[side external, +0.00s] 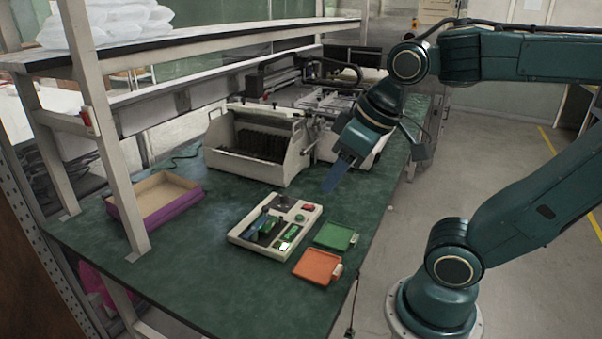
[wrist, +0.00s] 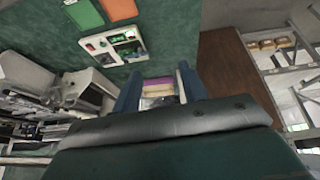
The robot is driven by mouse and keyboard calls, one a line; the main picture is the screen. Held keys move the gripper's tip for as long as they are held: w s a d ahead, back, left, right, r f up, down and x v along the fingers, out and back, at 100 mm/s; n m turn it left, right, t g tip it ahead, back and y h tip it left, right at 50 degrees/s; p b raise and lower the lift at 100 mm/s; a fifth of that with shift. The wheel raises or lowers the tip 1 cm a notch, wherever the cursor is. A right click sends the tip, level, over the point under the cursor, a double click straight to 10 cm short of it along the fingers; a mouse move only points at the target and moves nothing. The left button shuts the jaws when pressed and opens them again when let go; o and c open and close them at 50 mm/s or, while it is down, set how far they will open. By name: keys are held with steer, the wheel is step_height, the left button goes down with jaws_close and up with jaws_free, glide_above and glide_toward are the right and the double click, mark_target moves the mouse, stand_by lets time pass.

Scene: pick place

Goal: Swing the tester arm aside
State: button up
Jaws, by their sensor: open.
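The tester (side external: 275,221) is a white box with a dark top on the green bench. It carries a blue piece (side external: 260,222) that may be its arm, green parts and a red button (side external: 308,207). Its details are too small to tell the arm's position. In the wrist view the tester (wrist: 112,46) lies beyond the fingers. My gripper (side external: 333,180) hangs in the air behind and above the tester, apart from it. In the wrist view my gripper (wrist: 160,88) has its two blue fingers spread with nothing held between them.
A green tray (side external: 335,237) and an orange tray (side external: 317,267) lie right of the tester. A purple-sided box (side external: 155,197) sits at left near a shelf post (side external: 108,150). A white machine (side external: 258,145) stands behind. The bench front is clear.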

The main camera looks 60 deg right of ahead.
steer(key=w+d+g, duration=0.1)
steer(key=w+d, duration=0.2)
steer(key=w, duration=0.5)
steer(key=n+g+h, duration=0.2)
steer(key=g, duration=0.2)
glide_above(265, 206)
steer(key=a, duration=0.3)
step_height(265, 206, down, 14)
steer(key=shift+s+d+f, duration=0.1)
steer(key=shift+s+d, duration=0.05)
steer(key=shift+s, duration=0.15)
steer(key=f, duration=0.4)
steer(key=d+f, duration=0.1)
steer(key=f, duration=0.4)
steer(key=d+f, duration=0.1)
steer(key=f, duration=0.3)
steer(key=shift+w+d+f, duration=0.2)
steer(key=shift+w+d, duration=0.05)
jaws_close()
